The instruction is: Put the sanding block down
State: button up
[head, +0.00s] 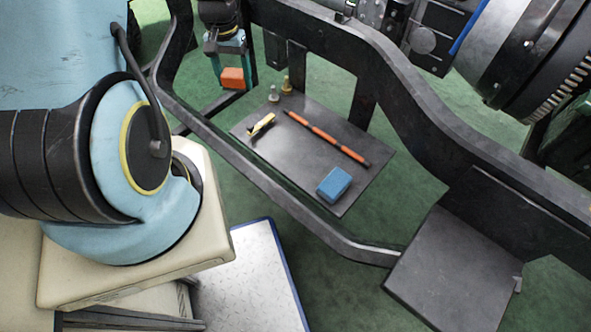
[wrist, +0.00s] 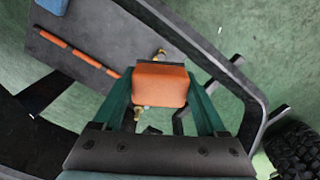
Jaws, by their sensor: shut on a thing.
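The sanding block looks like an orange block with a dark edge; it shows in the head view (head: 233,78) and in the wrist view (wrist: 160,86). My gripper (head: 231,68), with green fingers, is shut on it and holds it between the fingers (wrist: 160,80). In the head view the block is at the upper left, left of a dark grey plate (head: 285,165) inside the frame. It appears apart from the plate, though its exact height is hard to tell. The fingers hide the block's sides.
On the plate lie an orange-and-black rod (head: 327,138), a blue block (head: 334,184) and a small tan-and-black tool (head: 262,124). Two small fittings (head: 279,91) stand near its far corner. Black frame rails (head: 290,195) border the plate. Its lower left middle is bare.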

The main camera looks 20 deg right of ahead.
aim_at(296, 158)
jog(key=s+d+f+m+b, duration=0.35)
jog(key=d+f+b, duration=0.25)
jog(key=f+b, duration=0.25)
jog(key=s+d+f+m+b, duration=0.3)
jog(key=s+d+f+b, duration=0.3)
jog(key=b, duration=0.4)
jog(key=shift+n, duration=0.25)
jog(key=f+b, duration=0.1)
jog(key=f, duration=0.2)
jog(key=f+b, duration=0.1)
jog(key=f, duration=0.3)
jog(key=f+b, duration=0.1)
jog(key=f, duration=0.2)
jog(key=shift+w+d+f, duration=0.3)
jog(key=shift+d+f, duration=0.05)
jog(key=shift+d, duration=0.05)
